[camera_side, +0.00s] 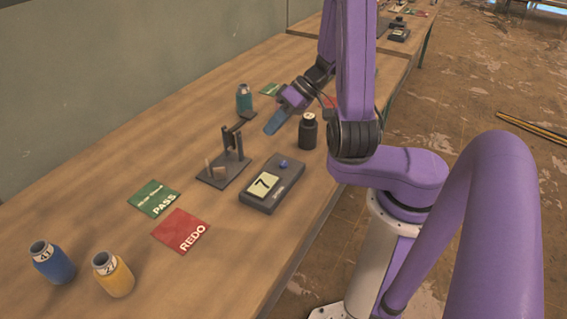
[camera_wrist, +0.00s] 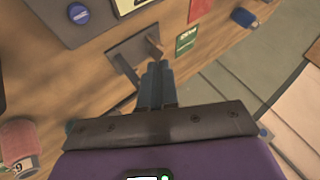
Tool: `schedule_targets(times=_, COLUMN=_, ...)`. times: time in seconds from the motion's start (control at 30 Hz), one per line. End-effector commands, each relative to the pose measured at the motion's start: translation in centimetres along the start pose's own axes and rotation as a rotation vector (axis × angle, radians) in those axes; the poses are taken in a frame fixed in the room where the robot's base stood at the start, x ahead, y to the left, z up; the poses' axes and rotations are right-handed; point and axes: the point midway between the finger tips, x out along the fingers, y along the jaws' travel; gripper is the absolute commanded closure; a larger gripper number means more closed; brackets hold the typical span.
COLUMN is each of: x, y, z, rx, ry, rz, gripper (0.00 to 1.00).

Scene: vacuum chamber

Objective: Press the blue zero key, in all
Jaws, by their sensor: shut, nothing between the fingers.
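The dark counter box (camera_side: 258,202) lies on the wooden bench with a pale display reading 7. Its blue key (camera_side: 284,164) stands up near the box's far end. In the wrist view the round blue key (camera_wrist: 78,13) is at the upper left, on the partly cut-off box. My gripper (camera_side: 270,128) has blue fingers, shut and empty. It is in the air beyond the box, apart from the key. In the wrist view the fingertips (camera_wrist: 160,66) point toward the small stand, to the right of and below the key.
A dark stand (camera_side: 224,172) with upright posts is left of the box. A black bottle (camera_side: 308,131) and a teal bottle (camera_side: 244,98) stand near my gripper. Green PASS (camera_side: 154,199) and red REDO (camera_side: 181,232) cards lie flat. Blue (camera_side: 52,263) and yellow (camera_side: 113,274) bottles stand nearer.

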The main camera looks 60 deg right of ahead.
Motion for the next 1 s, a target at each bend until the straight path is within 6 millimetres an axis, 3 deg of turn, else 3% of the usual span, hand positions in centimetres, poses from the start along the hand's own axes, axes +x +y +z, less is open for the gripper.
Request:
schedule_targets(times=0.4, x=-1.8, y=2.7, z=1.5, rx=0.063, ry=0.147, rz=0.075, gripper=1.00)
schedule_targets(times=1.0, x=-1.6, y=3.2, z=1.8, rx=0.068, ry=0.156, rz=0.080, gripper=1.00)
